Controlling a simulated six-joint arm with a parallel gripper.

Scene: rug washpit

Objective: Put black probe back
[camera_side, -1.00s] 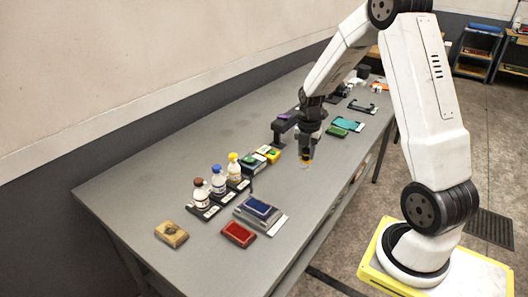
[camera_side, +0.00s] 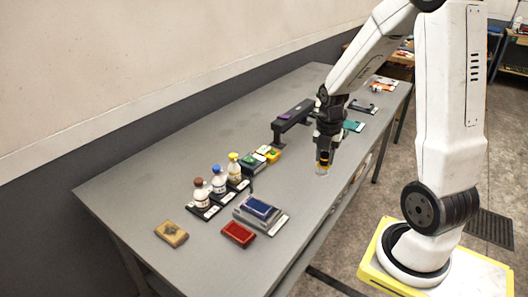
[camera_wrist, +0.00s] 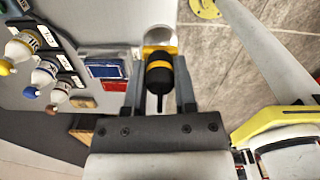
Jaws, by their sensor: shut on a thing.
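My gripper (camera_side: 325,150) is shut on the black probe (camera_wrist: 158,72), which has a yellow band and a thin black end toward the wrist. The probe sits between the two fingers in the wrist view. In the side view its yellow and pale lower end (camera_side: 322,169) points down, above the table's right edge. Much of the probe is hidden by the fingers there. I cannot tell which thing is the probe's holder. A black stand with an arm (camera_side: 292,121) and a purple patch stands to the left of my gripper, apart from it.
Bottles with brown, blue and yellow caps (camera_side: 219,180) stand in black racks at left. Near them are a blue-topped stack (camera_side: 258,208), a red pad (camera_side: 238,234), a tan block (camera_side: 171,233) and small yellow and green boxes (camera_side: 266,154). The grey table (camera_side: 215,130) is clear behind.

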